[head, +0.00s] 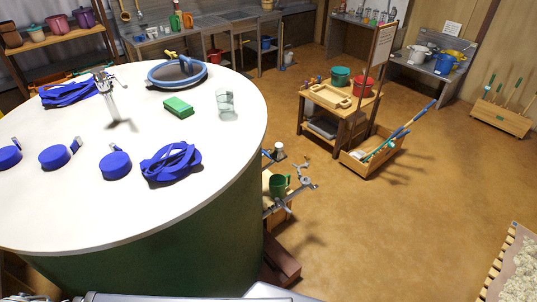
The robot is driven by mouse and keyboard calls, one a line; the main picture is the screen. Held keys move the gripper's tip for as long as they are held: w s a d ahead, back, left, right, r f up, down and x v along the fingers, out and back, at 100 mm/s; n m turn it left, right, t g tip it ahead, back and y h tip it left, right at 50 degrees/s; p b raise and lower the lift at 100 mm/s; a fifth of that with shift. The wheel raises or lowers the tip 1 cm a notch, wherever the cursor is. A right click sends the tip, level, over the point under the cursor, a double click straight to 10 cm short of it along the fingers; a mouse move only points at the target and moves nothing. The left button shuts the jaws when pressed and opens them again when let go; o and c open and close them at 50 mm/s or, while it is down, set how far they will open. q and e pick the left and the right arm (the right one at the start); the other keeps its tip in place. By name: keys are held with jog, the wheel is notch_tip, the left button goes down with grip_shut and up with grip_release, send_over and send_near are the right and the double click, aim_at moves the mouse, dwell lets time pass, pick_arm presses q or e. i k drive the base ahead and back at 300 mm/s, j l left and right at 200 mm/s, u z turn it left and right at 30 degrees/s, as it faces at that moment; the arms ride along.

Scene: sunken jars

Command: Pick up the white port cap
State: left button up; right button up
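I cannot make out a white port cap with certainty. A small white piece with a dark part (278,149) shows just right of the large round white-topped table (130,215), too small to identify. Several blue round caps with small tabs, one of them this blue cap (115,166), lie along the near left of the tabletop. Neither of my grippers can be made out in the head view.
The tabletop also holds blue coils (171,163), a green sponge (178,107), a clear glass (225,103), a blue-rimmed basin (160,80) and a metal fixture (107,82). A green mug (278,185) is beside the table. Open floor (400,220) lies right.

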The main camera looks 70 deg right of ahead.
aim_at(279, 153)
jog(key=z, duration=2.5)
